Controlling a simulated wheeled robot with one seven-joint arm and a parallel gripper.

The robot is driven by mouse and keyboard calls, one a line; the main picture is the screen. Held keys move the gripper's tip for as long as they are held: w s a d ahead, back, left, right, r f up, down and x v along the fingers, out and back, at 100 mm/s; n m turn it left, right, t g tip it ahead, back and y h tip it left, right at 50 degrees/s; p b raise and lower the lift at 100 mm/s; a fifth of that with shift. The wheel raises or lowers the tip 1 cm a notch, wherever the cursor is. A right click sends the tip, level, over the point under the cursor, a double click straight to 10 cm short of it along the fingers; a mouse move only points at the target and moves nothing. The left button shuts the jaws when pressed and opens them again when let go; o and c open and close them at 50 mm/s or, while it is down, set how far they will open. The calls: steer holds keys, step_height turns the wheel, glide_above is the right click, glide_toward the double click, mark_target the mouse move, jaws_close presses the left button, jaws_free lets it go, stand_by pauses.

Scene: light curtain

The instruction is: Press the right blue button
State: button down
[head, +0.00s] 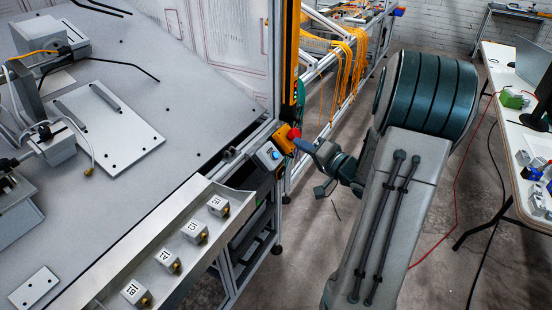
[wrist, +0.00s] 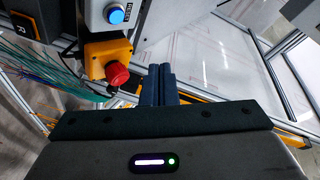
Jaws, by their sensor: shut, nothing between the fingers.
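A round blue button (head: 275,155) sits on a small light-grey box at the near right corner of the table frame. It also shows at the top of the wrist view (wrist: 116,16), with a silver ring around it. I see only one blue button. My gripper (head: 303,147) is shut and empty, its fingertips just to the right of the box and apart from the blue button. In the wrist view the closed fingers (wrist: 159,70) point up the picture, below and to the right of the blue button.
A red emergency-stop knob (head: 294,133) on an orange box stands beside the blue button, close to my fingertips; the wrist view shows it just left of them (wrist: 117,74). A grey tray (head: 120,250) with several numbered blocks lines the table edge. A white table (head: 500,110) stands at right.

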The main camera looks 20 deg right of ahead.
mark_target(275, 155)
steer(key=w+a+f+b, duration=0.3)
steer(key=w+f, duration=0.1)
steer(key=f, duration=0.1)
steer(key=shift+b, duration=0.4)
stand_by(1.8)
steer(key=shift+w+a+f, duration=0.2)
steer(key=shift+f, duration=0.05)
steer(key=shift+w+a+f, duration=0.2)
steer(key=shift+f, duration=0.1)
stand_by(0.7)
steer(key=shift+r, duration=0.1)
steer(key=shift+s+d+r+p, duration=0.35)
steer(key=shift+s+r+p, duration=0.15)
steer(key=shift+p, duration=0.1)
stand_by(0.4)
